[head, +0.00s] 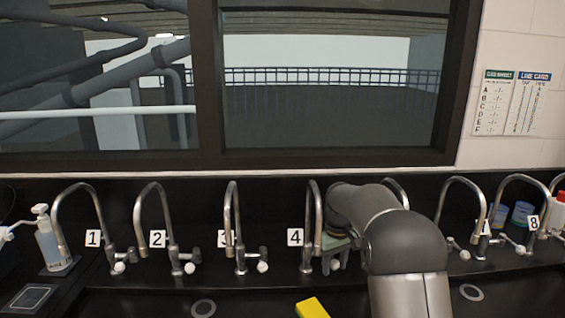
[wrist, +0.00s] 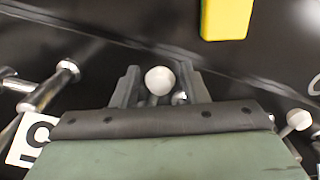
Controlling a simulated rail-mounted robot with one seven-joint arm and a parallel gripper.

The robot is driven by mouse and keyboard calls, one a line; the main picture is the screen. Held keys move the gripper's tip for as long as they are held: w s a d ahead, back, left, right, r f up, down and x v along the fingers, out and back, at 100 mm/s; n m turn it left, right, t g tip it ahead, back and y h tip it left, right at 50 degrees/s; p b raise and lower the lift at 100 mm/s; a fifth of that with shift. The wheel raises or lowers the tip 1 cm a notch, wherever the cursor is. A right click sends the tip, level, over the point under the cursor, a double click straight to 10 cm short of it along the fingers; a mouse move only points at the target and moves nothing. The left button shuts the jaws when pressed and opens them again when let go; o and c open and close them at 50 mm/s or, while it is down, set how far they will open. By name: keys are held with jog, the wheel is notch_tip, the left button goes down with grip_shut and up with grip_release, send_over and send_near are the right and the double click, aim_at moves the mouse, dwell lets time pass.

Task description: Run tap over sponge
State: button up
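The yellow sponge (head: 312,308) lies in front of the tap (head: 311,230) beside label 4, cut off by the lower edge. It also shows in the wrist view (wrist: 227,18), at the top, apart from my gripper. My gripper (head: 335,262) is just right of that tap, partly hidden by my arm. In the wrist view my gripper (wrist: 158,86) has its fingers spread, with a round white tap knob (wrist: 159,80) between them. I see small gaps on both sides of the knob.
More curved metal taps with white knobs stand in a row, such as the one by label 3 (head: 232,225) and one to the right (head: 460,215). A soap bottle (head: 54,243) stands at far left. A drain (head: 203,308) shows in the black basin.

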jog(key=shift+w+d+r+p, duration=0.1)
jog(key=shift+w+d+p, duration=0.2)
jog(key=shift+d, duration=0.35)
jog(key=shift+w+d+p, duration=0.15)
jog(key=shift+d+p, duration=0.15)
jog(key=shift+d, duration=0.4)
jog(key=shift+w+d+r+p, duration=0.1)
jog(key=shift+w+d+p, duration=0.2)
jog(key=shift+d, duration=0.35)
jog(key=shift+f, duration=0.15)
jog(key=shift+s+a, duration=0.1)
dwell(3.8)
jog(key=shift+s+a+b, duration=0.15)
jog(key=shift+a+b, duration=0.15)
jog(key=shift+a, duration=0.25)
jog(key=a, duration=0.1)
jog(key=s+a, duration=0.1)
jog(key=a, duration=0.1)
jog(key=shift+s+a, duration=0.1)
jog(key=shift+a, duration=0.05)
jog(key=shift+d, duration=0.35)
notch_tip(320, 180, up, 7)
jog(key=p, duration=0.5)
